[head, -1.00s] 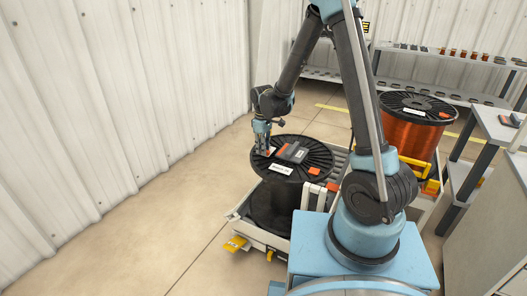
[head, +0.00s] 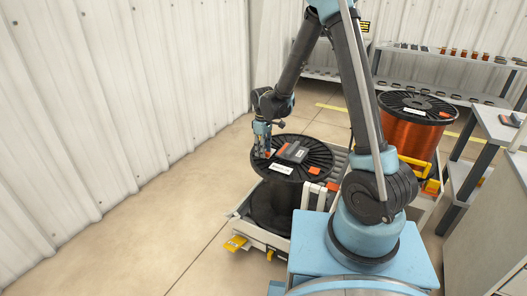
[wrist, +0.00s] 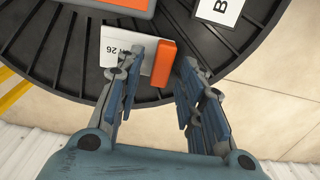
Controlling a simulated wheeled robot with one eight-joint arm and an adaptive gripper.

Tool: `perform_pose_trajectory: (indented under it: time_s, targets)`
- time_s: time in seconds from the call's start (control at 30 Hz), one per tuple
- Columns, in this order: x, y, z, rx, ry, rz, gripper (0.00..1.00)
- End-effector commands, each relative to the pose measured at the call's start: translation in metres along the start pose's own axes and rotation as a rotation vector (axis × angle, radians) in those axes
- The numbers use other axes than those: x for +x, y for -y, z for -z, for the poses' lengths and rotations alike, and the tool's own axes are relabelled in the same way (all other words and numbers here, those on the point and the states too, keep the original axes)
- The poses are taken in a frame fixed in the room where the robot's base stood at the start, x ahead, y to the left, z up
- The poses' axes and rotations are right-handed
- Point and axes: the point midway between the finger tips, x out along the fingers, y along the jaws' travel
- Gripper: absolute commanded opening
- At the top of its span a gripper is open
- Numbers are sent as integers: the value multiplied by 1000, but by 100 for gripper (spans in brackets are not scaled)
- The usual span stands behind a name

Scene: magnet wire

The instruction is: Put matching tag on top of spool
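A spool with a black ribbed flange (head: 318,158) stands in front of my arm, its top facing up. A small tag, white with an orange end (wrist: 163,64) and the characters "26" partly readable, lies over the flange in the wrist view. My gripper (wrist: 174,58) is over the flange near its rim, also in the head view (head: 262,154). The left finger covers part of the tag's white face. A white label (head: 281,169) is on the flange.
A grey and orange device (head: 292,152) lies on the flange. The spool stands on a low cart with yellow parts (head: 236,243). A copper spool (head: 410,130) is at right. Shelves (head: 440,95) stand behind, and a wall (head: 110,90) is at left. Floor at left is clear.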

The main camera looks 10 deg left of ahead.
Motion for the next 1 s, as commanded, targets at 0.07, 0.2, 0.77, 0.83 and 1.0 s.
perform_pose_trajectory:
  time_s: [0.07,0.2,0.77,0.83,1.0]
  targets:
    - [-6,0,0,0,0,0,35]
    - [-23,0,0,0,0,0,35]
    - [-104,0,0,0,0,0,35]
    - [-110,0,0,0,0,0,35]
    - [-118,0,0,0,0,0,35]
